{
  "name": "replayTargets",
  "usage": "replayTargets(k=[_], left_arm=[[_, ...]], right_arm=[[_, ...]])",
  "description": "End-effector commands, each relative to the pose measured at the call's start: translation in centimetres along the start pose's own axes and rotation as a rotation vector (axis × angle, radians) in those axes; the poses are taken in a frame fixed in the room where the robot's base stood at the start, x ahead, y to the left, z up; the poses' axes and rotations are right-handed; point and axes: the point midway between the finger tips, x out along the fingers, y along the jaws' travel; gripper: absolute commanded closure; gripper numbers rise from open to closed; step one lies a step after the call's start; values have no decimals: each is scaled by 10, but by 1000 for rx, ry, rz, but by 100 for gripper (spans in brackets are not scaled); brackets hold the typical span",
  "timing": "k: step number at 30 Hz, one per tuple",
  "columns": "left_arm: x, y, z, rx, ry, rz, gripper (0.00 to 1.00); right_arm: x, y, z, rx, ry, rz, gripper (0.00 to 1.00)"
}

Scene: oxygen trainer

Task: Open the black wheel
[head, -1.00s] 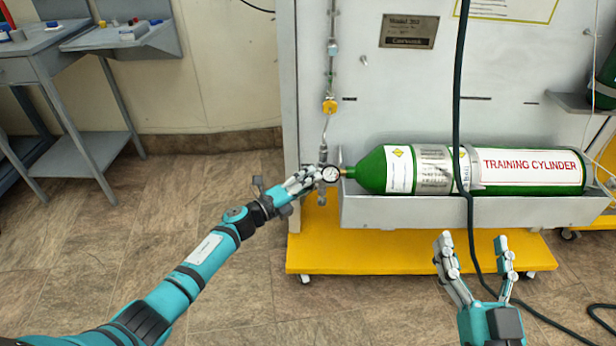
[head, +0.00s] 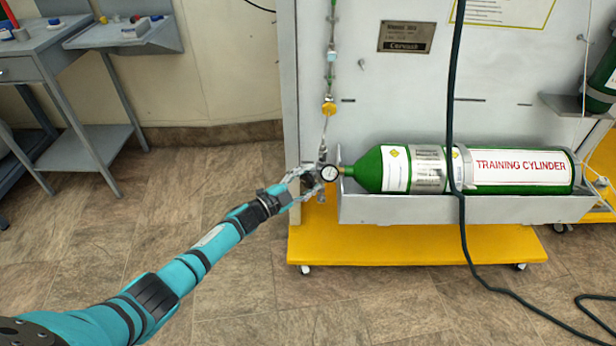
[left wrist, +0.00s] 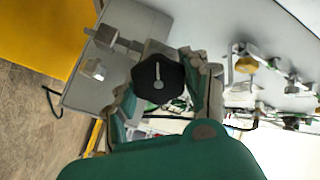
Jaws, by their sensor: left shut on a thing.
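The black wheel (left wrist: 158,75) shows in the left wrist view as a dark, many-sided knob with a pale mark at its middle. My left gripper (left wrist: 160,92) is shut on it, with a finger on each side. In the head view my left gripper (head: 308,180) is at the valve end of the green cylinder (head: 367,170), beside a round white gauge (head: 329,173). The fingers largely hide the wheel there. My right gripper is out of view.
The cylinder lies in a grey trough (head: 450,209) above a yellow base (head: 420,245) on casters. A dark hose (head: 452,110) hangs in front. A grey side table (head: 85,100) stands at the left.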

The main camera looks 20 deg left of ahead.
Motion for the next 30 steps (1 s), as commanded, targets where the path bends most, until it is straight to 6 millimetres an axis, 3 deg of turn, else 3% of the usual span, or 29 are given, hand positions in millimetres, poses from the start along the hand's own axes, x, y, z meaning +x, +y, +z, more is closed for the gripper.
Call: replayTargets(k=[6,30], left_arm=[[-1,-1,0,-207,-3,2,86],[-1,-3,3,-930,-4,1,86]], right_arm=[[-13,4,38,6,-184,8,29],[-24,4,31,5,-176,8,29]])
